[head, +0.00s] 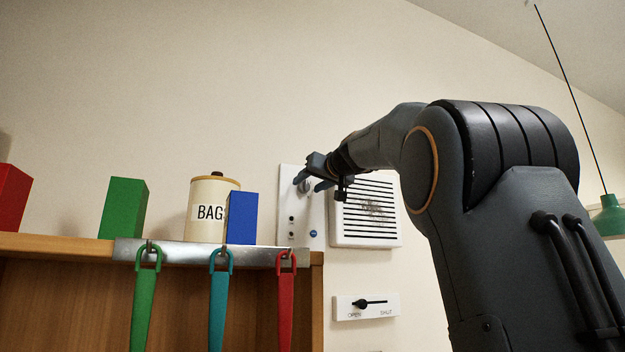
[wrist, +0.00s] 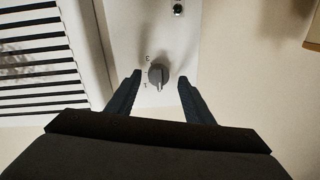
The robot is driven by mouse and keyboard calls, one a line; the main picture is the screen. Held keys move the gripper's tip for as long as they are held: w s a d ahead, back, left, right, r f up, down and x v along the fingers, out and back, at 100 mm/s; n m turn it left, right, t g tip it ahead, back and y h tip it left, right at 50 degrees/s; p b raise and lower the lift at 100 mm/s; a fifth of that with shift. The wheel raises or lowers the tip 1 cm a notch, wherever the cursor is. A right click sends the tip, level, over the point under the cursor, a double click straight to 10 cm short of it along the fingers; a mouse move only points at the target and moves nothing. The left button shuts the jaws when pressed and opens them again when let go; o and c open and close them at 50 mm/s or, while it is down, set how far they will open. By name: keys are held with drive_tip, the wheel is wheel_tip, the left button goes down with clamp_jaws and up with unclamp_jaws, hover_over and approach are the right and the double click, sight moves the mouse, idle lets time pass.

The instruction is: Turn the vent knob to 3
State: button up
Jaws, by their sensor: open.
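The vent knob (wrist: 158,75) is a round grey knob with a raised ridge on a white wall panel (head: 287,211). In the wrist view its ridge points down the picture. Small dark marks sit to its left, one above and one below, too small to read surely. My gripper (wrist: 159,79) is open, with one finger on each side of the knob and a gap showing at both sides. In the head view my gripper (head: 311,183) is at the upper part of the panel and largely hides the knob.
A slatted white vent (head: 365,238) is right of the panel, with an OPEN/SHUT slider plate (head: 346,308) below. Left is a wooden shelf (head: 55,245) with a canister (head: 205,190), a blue block (head: 242,218) and a green block (head: 124,208). Coloured straps hang from its metal rail.

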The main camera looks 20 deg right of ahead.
drive_tip(key=shift+w, duration=0.75)
drive_tip(key=shift+c, duration=0.4)
drive_tip(key=c, duration=1)
drive_tip(key=shift+o, duration=0.2)
drive_tip(key=shift+d, duration=0.1)
